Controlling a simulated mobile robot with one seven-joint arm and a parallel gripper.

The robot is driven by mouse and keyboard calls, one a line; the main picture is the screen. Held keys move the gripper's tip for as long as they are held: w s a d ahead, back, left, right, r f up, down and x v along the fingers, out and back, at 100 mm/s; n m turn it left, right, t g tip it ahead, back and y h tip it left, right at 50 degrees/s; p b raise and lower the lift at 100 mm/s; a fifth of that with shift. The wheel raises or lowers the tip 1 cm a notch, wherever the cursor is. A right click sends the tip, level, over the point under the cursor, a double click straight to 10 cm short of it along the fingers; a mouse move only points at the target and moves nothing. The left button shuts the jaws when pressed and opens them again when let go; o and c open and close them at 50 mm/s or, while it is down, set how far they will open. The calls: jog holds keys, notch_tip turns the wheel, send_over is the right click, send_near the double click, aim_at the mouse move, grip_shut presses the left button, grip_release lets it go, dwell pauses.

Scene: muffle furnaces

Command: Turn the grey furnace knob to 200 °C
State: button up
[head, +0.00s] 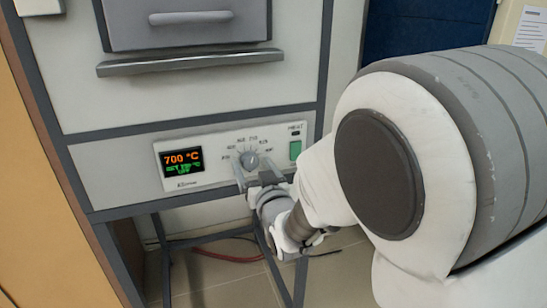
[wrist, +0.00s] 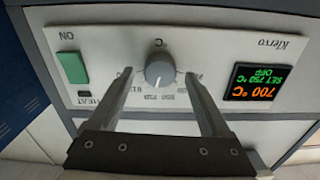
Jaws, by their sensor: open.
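The grey furnace knob (head: 249,159) sits in the middle of the white control panel (head: 211,172), inside a ring of printed numbers. It also shows in the wrist view (wrist: 160,70), which is upside down. My gripper (head: 254,171) is just in front of the knob. In the wrist view my gripper (wrist: 159,82) is open, with one finger on each side of the knob and a gap visible on both sides. The display (head: 182,162) reads 700 °C in orange; its green lines read SET 750 °C and OFF in the wrist view (wrist: 256,82).
A green switch (head: 295,150) is at the panel's right, below the word HEAT. The furnace door (head: 185,22) and a grey ledge (head: 190,62) are above the panel. A dark frame with legs stands below, with a reddish cable (head: 228,258) on the floor.

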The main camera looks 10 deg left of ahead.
grip_shut()
dwell(0.3)
jog(key=shift+f+b, duration=0.1)
jog(key=shift+b, duration=0.25)
jog(key=n+b, duration=0.3)
jog(key=shift+f+n, duration=0.1)
jog(key=shift+n, duration=0.3)
jog(key=n+b, duration=0.4)
jog(key=shift+n, duration=0.3)
jog(key=n+b, duration=0.3)
jog(key=n, duration=0.2)
jog(key=shift+a+b, duration=0.1)
jog(key=shift+b, duration=0.2)
jog(key=shift+n+b, duration=0.95)
jog(key=shift+n, duration=1.35)
